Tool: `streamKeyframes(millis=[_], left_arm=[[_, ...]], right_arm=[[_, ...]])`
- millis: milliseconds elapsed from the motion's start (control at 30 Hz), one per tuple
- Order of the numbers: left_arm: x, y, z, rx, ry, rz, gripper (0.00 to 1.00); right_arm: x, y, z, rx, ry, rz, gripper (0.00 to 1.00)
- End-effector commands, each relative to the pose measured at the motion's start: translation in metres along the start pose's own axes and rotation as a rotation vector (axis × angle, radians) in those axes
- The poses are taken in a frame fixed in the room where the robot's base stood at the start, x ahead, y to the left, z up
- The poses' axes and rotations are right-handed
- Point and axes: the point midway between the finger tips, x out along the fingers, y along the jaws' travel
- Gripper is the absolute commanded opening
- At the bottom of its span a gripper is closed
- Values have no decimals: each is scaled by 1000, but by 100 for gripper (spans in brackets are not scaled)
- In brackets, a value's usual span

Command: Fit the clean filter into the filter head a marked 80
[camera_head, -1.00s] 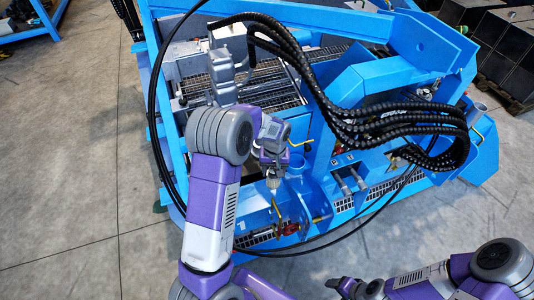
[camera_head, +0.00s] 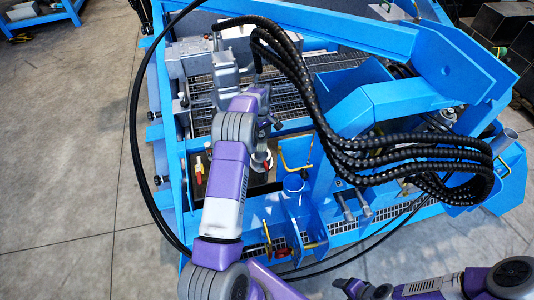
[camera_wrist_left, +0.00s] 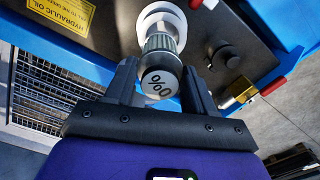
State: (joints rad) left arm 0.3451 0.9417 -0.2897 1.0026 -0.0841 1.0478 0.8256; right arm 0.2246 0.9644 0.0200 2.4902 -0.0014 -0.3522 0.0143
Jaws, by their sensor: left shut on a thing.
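My left gripper (camera_wrist_left: 160,70) is shut on a grey ribbed cylinder, the filter (camera_wrist_left: 161,43), with a pale end face that bears a dark mark like "%0". The filter's far end lines up with a round white fitting, likely the filter head (camera_wrist_left: 157,10), on a dark panel in the left wrist view. Whether it is seated or only in front cannot be told, and no 80 is readable on the fitting. In the head view my left arm largely hides this gripper and the filter. My right gripper (camera_head: 352,288) is low in the head view, away from the machine; its jaws are unclear.
The dark panel (camera_wrist_left: 240,22) carries a yellow hydraulic oil label (camera_wrist_left: 62,14), a black round cap (camera_wrist_left: 226,57), a brass valve with a red handle (camera_wrist_left: 238,92). Thick black hoses (camera_head: 400,150) loop to the right of my left arm. Blue frame plates (camera_head: 300,225) stand nearby.

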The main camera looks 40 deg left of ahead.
Motion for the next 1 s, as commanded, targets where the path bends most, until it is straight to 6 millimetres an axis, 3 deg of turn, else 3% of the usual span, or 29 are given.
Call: streamKeyframes(millis=[200, 400, 600, 1000], left_arm=[[39, 0, 0, 0, -2, -2, 18], [58, 0, 0, 1, -1, -1, 18], [91, 0, 0, 1, -1, -1, 18], [98, 0, 0, 1, 0, 1, 18]], right_arm=[[13, 5, 0, 1, -2, 0, 68], [18, 7, 0, 1, -1, 0, 68], [29, 11, -1, 0, -1, 0, 68], [31, 12, -1, 0, -1, 0, 68]])
